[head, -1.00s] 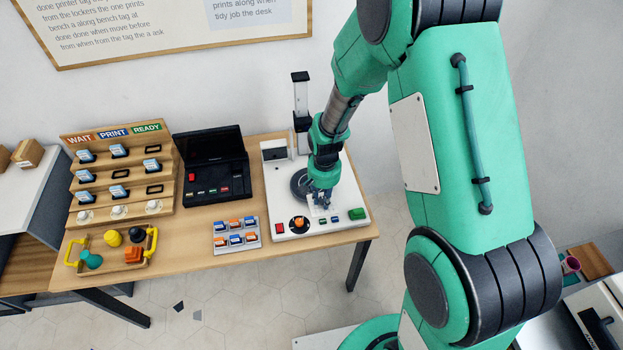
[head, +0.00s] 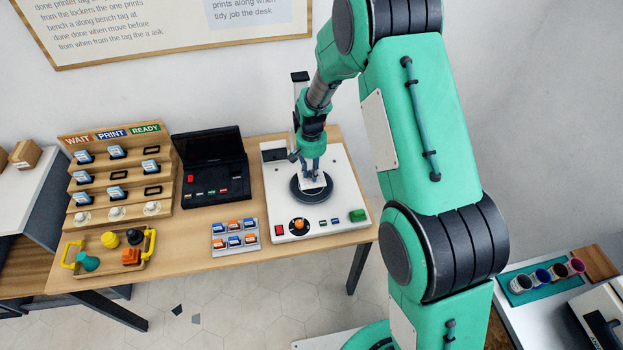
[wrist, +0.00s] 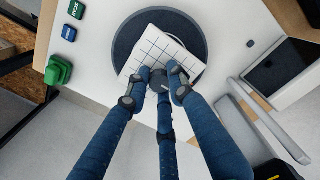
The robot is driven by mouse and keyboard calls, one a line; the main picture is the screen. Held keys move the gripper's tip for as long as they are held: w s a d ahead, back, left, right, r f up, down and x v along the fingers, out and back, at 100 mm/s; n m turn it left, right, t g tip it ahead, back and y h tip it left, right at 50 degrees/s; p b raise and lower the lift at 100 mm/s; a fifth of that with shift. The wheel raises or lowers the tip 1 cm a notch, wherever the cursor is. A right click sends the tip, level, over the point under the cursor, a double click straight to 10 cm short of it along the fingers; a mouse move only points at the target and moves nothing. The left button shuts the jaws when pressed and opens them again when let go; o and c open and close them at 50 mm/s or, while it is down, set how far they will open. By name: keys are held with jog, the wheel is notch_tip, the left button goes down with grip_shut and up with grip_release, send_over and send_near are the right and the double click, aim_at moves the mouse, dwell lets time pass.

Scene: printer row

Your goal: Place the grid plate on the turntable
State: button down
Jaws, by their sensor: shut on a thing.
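The grid plate is white with dark grid lines in the wrist view (wrist: 148,48); only a small pale part of the plate (head: 314,183) shows below my gripper in the head view. My gripper (head: 313,172) has its fingers (wrist: 160,84) shut on the plate, around a dark part at its near edge. The turntable is a dark round disc (head: 302,199) on the white scanner base. The plate is over the disc (wrist: 196,28) in the wrist view, tilted to its outline. I cannot tell whether plate and disc touch.
The white scanner base (head: 340,170) carries a red button (head: 279,229), an orange knob (head: 299,224) and a green block (head: 357,215). A dark post stands behind my gripper. A tray of small cartridges (head: 235,236), a black open case (head: 214,165) and a stepped rack (head: 110,180) are left.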

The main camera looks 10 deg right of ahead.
aim_at(311, 178)
jog(key=shift+f+b, duration=0.4)
jog(key=shift+f, duration=1.35)
jog(key=shift+f, duration=0.1)
jog(key=c, duration=1.5)
grip_release()
notch_tip(311, 178, up, 12)
jog(key=shift+r+p, duration=0.1)
jog(key=shift+p, duration=0.95)
jog(key=shift+r, duration=0.1)
